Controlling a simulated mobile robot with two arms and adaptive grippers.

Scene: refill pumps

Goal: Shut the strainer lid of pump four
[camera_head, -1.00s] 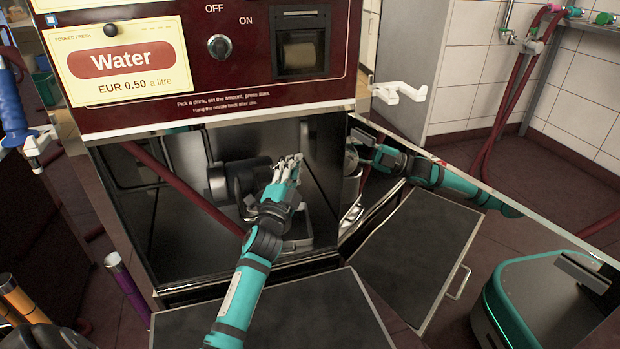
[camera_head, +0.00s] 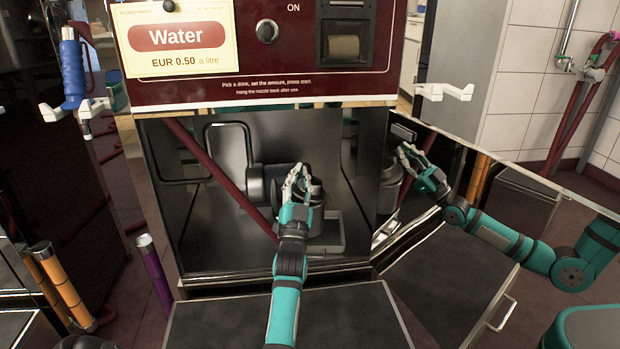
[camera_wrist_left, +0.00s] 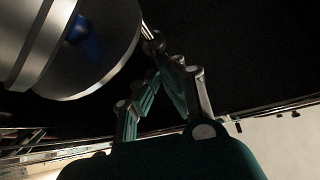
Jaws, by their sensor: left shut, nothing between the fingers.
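The water pump (camera_head: 255,182), with its dark round body, sits inside the open lower cabinet under the Water panel. Its strainer pot (camera_head: 318,222) stands at its right end on a grey tray. My left gripper (camera_head: 299,168) is at the top of the pot, fingers shut and empty, and covers part of it. The lid's angle cannot be told in the head view. In the left wrist view a large round grey metal part (camera_wrist_left: 75,50) with a blue patch is close beside the shut fingers (camera_wrist_left: 152,42); whether they touch is unclear. My right gripper is not in view.
The open cabinet door (camera_head: 460,235) at the right has a mirror-like inner face reflecting my arm. A dark red hose (camera_head: 215,175) crosses the cabinet. A white nozzle hook (camera_head: 445,91) is at the upper right; a blue nozzle (camera_head: 72,75) hangs at the left.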

